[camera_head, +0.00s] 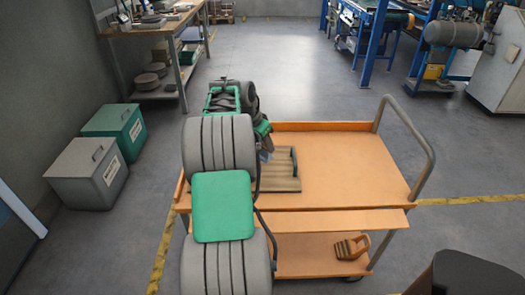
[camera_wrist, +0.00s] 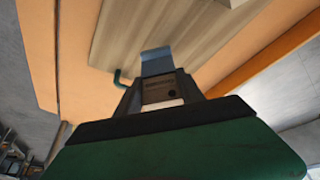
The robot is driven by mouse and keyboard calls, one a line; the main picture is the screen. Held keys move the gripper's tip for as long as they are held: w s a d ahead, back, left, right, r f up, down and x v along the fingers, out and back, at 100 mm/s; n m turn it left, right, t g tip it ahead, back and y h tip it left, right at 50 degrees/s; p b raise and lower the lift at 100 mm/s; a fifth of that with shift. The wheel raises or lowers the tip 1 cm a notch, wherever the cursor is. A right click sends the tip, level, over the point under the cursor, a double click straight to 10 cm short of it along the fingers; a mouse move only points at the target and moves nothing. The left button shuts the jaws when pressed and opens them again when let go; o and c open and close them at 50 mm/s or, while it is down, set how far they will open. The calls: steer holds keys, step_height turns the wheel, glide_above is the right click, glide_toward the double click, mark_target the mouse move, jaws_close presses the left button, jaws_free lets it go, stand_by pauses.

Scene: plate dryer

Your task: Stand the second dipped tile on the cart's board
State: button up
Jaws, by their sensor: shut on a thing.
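My gripper (camera_wrist: 160,88) is shut on a small tile (camera_wrist: 157,63) in the wrist view. The tile's far part is blue-grey and sticks out beyond the fingers. The wooden board (camera_wrist: 140,25) lies behind it; I cannot tell whether the tile touches it. In the head view the board (camera_head: 285,184) rests on the left part of the orange cart's top (camera_head: 345,165), partly hidden by my arm. A dark rod (camera_head: 294,160) stands at the board's right edge. Only a sliver of blue-grey shows beside my gripper there. No other tile can be made out.
The cart's top is bare right of the board, with a grey handle (camera_head: 418,135) at its right end. An orange-brown object (camera_head: 352,247) lies on the lower shelf. Grey (camera_head: 88,173) and green bins (camera_head: 115,133) stand left. A workbench (camera_head: 165,25) stands at the back left.

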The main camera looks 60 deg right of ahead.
mark_target(261, 146)
steer(key=shift+w+d+f, duration=0.3)
steer(key=shift+d+f, duration=0.35)
steer(key=shift+f, duration=1.9)
steer(key=o, duration=1.5)
steer(key=shift+c, duration=0.2)
steer(key=shift+w+r, duration=0.1)
steer(key=shift+r, duration=0.35)
steer(key=v, duration=1.1)
steer(key=w+a+r+n+t, duration=0.1)
steer(key=w+a+n, duration=0.25)
steer(key=a, duration=0.55)
steer(key=w+a+n+t+y, duration=0.1)
steer(key=w+a+n, duration=0.25)
steer(key=a, duration=0.45)
steer(key=w+a+r+n+t, duration=0.1)
steer(key=w+a+n, duration=0.3)
steer(key=a, duration=0.5)
steer(key=s+a+f+n+y, duration=0.1)
steer(key=s+a+f+n, duration=0.1)
steer(key=a, duration=0.7)
steer(key=s+a+f+n+y, duration=0.1)
steer(key=s+a+f+n, duration=0.1)
steer(key=a+n, duration=0.3)
steer(key=s+a+f+n+y, duration=0.1)
steer(key=s+a+f+n, duration=0.2)
steer(key=a, duration=1)
steer(key=shift+s+n+t+p, duration=0.3)
steer(key=shift+s+n+t, duration=0.1)
steer(key=shift+s+n, duration=0.15)
